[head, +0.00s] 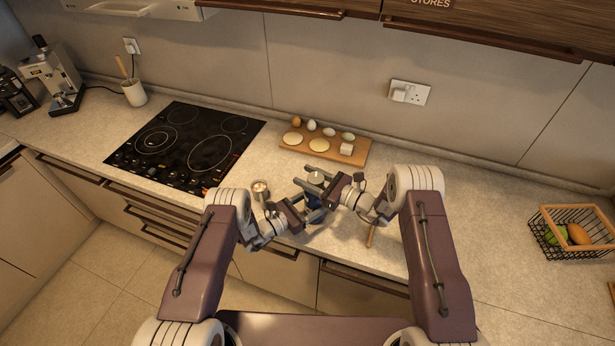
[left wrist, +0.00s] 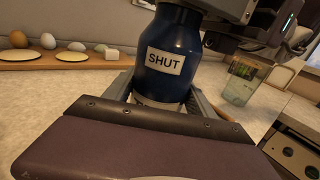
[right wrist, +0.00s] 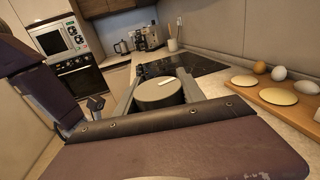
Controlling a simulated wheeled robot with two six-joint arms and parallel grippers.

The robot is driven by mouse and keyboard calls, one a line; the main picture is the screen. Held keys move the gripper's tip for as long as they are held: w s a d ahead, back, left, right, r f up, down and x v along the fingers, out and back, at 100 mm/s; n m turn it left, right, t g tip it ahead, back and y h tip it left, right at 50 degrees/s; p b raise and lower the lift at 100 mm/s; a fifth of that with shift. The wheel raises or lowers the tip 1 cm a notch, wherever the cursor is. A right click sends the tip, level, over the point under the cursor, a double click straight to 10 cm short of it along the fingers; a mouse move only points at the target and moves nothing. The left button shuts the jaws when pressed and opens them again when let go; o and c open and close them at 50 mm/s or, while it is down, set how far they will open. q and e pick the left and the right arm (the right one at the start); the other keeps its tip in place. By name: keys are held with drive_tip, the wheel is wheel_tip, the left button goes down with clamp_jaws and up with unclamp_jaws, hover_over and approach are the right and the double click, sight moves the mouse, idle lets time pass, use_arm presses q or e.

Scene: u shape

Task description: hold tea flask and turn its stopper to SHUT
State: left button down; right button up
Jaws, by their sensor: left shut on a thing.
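The tea flask (head: 316,215) is dark blue and stands upright on the counter, partly hidden by my grippers in the head view. In the left wrist view the flask (left wrist: 172,45) shows a white label reading SHUT. My left gripper (head: 306,212) is shut on the flask's lower body. The round grey stopper (head: 316,177) is on top. In the right wrist view the stopper (right wrist: 158,94) has a pale bar mark on its top. My right gripper (head: 311,179) is open, with one finger on each side of the stopper. Finger contact is unclear.
A wooden board (head: 352,157) with eggs and pale discs lies behind the flask. A small container (head: 260,190) stands left of it. A glass jar (left wrist: 240,82) and a wooden stick (head: 371,236) are nearby. The black hob (head: 185,145) is left, a fruit basket (head: 570,235) far right.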

drive_tip(key=shift+s+a+n+g+y, duration=0.1)
drive_tip(key=shift+n+g+y, duration=0.3)
drive_tip(key=shift+n+g, duration=0.4)
drive_tip(key=shift+s+a+n+g+y, duration=0.1)
drive_tip(key=shift+n+g+y, duration=0.35)
drive_tip(key=shift+g, duration=0.65)
drive_tip(key=shift+s+n+g+y, duration=0.2)
drive_tip(key=shift+n+g, duration=0.6)
drive_tip(key=shift+g, duration=0.35)
drive_tip(key=shift+s+n+g+y, duration=0.15)
drive_tip(key=shift+n+g, duration=0.6)
drive_tip(key=shift+g, duration=0.4)
drive_tip(key=shift+s+g, duration=0.1)
drive_tip(key=shift+g, duration=0.2)
drive_tip(key=o, duration=1.4)
drive_tip(key=shift+d, duration=0.1)
drive_tip(key=d, duration=0.7)
drive_tip(key=shift+d, duration=0.15)
